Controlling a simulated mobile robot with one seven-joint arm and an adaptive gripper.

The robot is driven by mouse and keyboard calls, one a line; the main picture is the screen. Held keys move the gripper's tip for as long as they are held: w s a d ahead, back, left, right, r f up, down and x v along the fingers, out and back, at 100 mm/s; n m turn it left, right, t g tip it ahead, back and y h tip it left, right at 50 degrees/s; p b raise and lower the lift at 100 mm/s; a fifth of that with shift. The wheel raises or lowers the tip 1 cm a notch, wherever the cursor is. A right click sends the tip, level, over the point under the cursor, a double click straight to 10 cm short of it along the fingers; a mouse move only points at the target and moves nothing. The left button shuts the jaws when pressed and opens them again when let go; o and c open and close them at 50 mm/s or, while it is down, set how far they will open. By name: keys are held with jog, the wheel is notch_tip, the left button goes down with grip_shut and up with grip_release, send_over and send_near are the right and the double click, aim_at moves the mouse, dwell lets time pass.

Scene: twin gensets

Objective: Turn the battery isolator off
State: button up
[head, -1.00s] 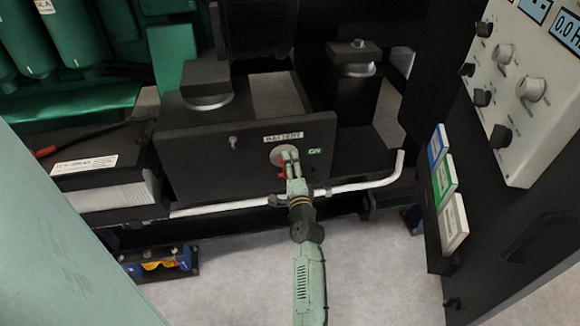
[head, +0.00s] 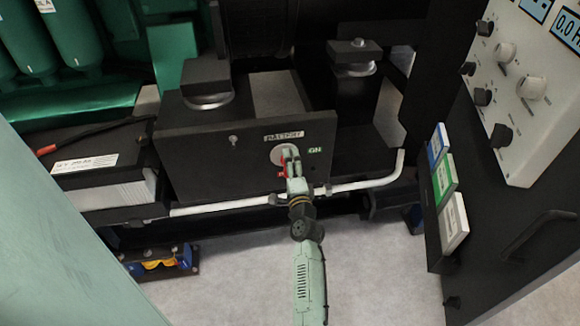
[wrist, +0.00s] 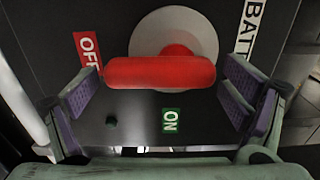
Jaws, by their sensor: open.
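The battery isolator is a red handle (wrist: 160,72) on a round grey disc (wrist: 188,22), fixed to a dark panel (head: 200,165). In the wrist view the handle lies crosswise between my open fingers, its left end beside the red OFF label (wrist: 87,52). The green ON label (wrist: 171,121) is below it. My gripper (wrist: 160,95) has one purple-padded finger near each end of the handle; I cannot tell whether either touches. In the head view my gripper (head: 290,155) is in front of the disc and hides most of the handle.
A white pipe (head: 365,185) runs below the panel, close under my gripper. A battery (head: 105,180) stands at left. A dark door with a control box (head: 525,90) and a card rack (head: 440,215) stands at right.

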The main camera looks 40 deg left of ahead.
jog(key=v, duration=1.2)
